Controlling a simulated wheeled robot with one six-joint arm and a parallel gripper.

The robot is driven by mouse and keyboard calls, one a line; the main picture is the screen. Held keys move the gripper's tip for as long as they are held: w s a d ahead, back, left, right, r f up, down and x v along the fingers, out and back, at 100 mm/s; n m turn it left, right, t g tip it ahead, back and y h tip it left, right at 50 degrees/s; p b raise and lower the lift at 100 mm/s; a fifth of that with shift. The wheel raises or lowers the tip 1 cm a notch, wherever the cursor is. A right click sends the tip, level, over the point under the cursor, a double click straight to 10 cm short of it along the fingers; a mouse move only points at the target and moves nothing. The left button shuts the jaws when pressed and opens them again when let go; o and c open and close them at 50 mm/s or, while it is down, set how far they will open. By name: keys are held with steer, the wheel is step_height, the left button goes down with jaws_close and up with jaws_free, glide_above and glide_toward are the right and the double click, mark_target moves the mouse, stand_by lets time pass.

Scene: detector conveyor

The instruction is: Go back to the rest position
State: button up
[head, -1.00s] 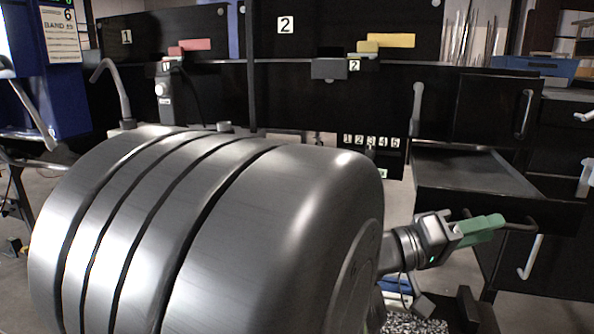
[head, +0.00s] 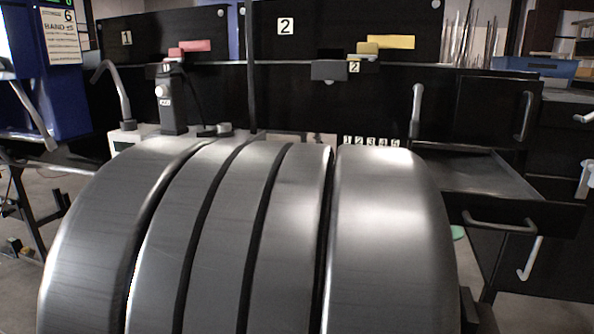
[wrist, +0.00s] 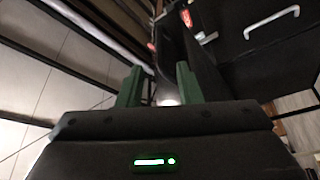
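My gripper (wrist: 157,78) shows in the wrist view with its two green fingers apart and nothing visible between them. In the head view my large grey arm fills the lower middle and hides nearly all of the gripper. Only a small green piece shows at the arm's right edge, likely a finger. The gripper appears to be in front of the open drawer (head: 475,177) at the right, but its distance from the drawer cannot be told.
The drawer's handle (head: 500,226) sticks out at the right. Black panels marked 1 (head: 145,38) and 2 (head: 338,35) stand behind. A blue machine (head: 62,85) is at the far left, and a blue bin (head: 535,66) at the back right. Floor shows at the lower left.

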mark_target(498, 227)
steer(key=shift+b+x, duration=0.35)
steer(key=shift+x, duration=4.55)
steer(key=shift+d, duration=0.15)
steer(key=shift+w, duration=0.3)
steer(key=shift+s, duration=0.15)
